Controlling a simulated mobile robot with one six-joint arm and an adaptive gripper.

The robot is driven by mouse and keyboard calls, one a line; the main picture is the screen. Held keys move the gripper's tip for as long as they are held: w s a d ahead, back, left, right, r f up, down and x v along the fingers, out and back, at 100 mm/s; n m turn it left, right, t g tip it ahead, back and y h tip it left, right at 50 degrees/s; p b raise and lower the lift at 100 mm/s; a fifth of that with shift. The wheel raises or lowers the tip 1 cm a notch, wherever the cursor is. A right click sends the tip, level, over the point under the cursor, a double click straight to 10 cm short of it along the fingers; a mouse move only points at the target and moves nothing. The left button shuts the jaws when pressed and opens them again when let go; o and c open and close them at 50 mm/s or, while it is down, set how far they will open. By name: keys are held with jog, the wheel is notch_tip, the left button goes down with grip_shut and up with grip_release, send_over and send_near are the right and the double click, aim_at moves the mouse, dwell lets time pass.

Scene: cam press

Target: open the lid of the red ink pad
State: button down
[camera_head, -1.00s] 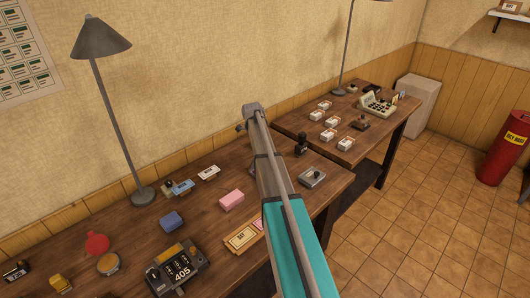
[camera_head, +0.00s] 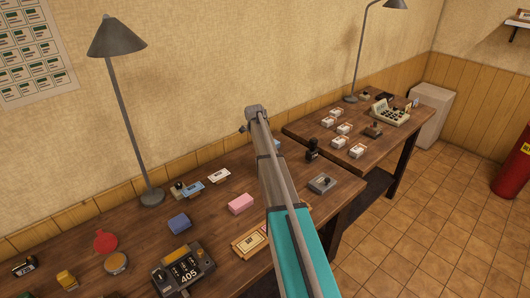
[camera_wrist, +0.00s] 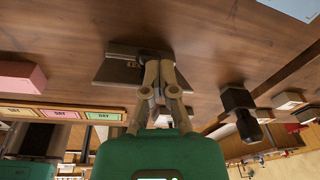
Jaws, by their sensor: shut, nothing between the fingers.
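In the wrist view my gripper (camera_wrist: 157,62) is shut and empty. Its fingertips are in front of a dark flat box (camera_wrist: 118,70) with small gold lettering, very close to it; I cannot tell if they touch. The fingers cover part of this box. No red shows on it, so I cannot tell if it is the red ink pad.
A pink block (camera_head: 240,204), also in the wrist view (camera_wrist: 20,77), and a black stamp (camera_head: 312,150), also there (camera_wrist: 238,102), stand on either side of the dark box. A grey knobbed device (camera_head: 322,184), a blue block (camera_head: 179,222) and a lamp (camera_head: 152,196) share the table (camera_head: 215,262).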

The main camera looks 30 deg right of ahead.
jog(key=shift+w+a, duration=0.1)
dwell(0.4)
jog(key=shift+r, duration=0.15)
jog(key=shift+r+p, duration=0.15)
jog(key=shift+p, duration=0.3)
jog(key=w+a+r+p, duration=0.1)
jog(key=w+r+p, duration=0.2)
jog(key=w, duration=0.5)
jog(key=shift+a+r+p, duration=0.3)
jog(key=shift+r+p, duration=0.1)
jog(key=s+a+n, duration=0.9)
jog(key=s+n, duration=0.1)
jog(key=s, duration=0.4)
jog(key=s+a+n+y, duration=0.1)
jog(key=s+a+n, duration=0.8)
jog(key=s, duration=0.5)
jog(key=s+a+n+t, duration=0.1)
jog(key=s+a+n, duration=0.8)
jog(key=s, duration=0.5)
jog(key=shift+a+n+y, duration=0.25)
jog(key=shift+n+y, duration=0.05)
jog(key=shift+n, duration=0.6)
